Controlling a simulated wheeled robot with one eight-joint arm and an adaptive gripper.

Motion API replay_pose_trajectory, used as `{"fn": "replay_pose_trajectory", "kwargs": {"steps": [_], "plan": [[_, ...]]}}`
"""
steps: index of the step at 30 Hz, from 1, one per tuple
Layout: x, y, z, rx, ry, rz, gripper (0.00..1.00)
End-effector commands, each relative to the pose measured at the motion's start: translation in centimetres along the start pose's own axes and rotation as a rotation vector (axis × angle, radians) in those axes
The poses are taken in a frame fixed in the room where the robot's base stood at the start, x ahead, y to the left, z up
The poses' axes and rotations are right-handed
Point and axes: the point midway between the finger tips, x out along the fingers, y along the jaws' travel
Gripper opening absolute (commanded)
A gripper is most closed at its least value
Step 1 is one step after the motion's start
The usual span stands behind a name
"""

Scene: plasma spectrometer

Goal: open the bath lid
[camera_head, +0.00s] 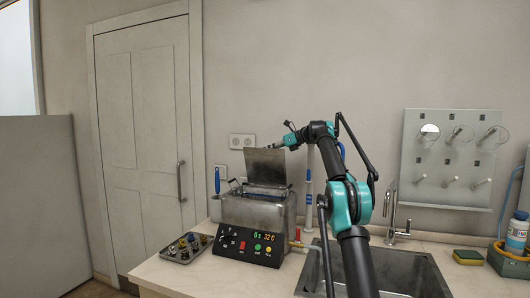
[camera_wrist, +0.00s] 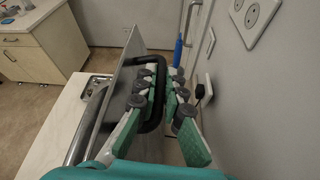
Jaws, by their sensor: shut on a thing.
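The bath (camera_head: 255,208) is a steel tank with a dark control panel and a lit display on the worktop. Its bath lid (camera_head: 264,164) stands raised, close to upright, over the back of the tank, so the tank's top is open. In the wrist view the lid is a thin plate (camera_wrist: 119,82) with a black handle (camera_wrist: 153,59) on one face. My gripper (camera_head: 274,146) is at the lid's upper edge in the head view. In the wrist view its green-padded fingers (camera_wrist: 165,80) are shut on the handle. The fingers hide part of the handle.
A tray of small fittings (camera_head: 186,248) lies left of the bath. A sink (camera_head: 405,275) with a tap (camera_head: 391,215) is on the right, under my arm. The wall with sockets (camera_head: 242,141) is close behind the lid. A pegboard (camera_head: 450,155) hangs at right.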

Motion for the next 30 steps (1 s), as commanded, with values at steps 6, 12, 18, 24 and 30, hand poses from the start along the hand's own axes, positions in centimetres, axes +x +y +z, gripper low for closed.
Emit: {"fn": "replay_pose_trajectory", "kwargs": {"steps": [6, 12, 18, 24, 30], "plan": [[-0.1, -0.1, 0.0, -0.001, 0.001, -0.001, 0.00], [0.0, -0.1, 0.0, -0.001, 0.001, -0.001, 0.14], [0.0, -0.1, 0.0, -0.001, 0.001, -0.001, 0.18], [0.0, 0.1, 0.0, -0.001, 0.000, -0.001, 0.18], [0.3, 1.0, -0.1, -0.001, 0.000, 0.000, 0.18]]}}
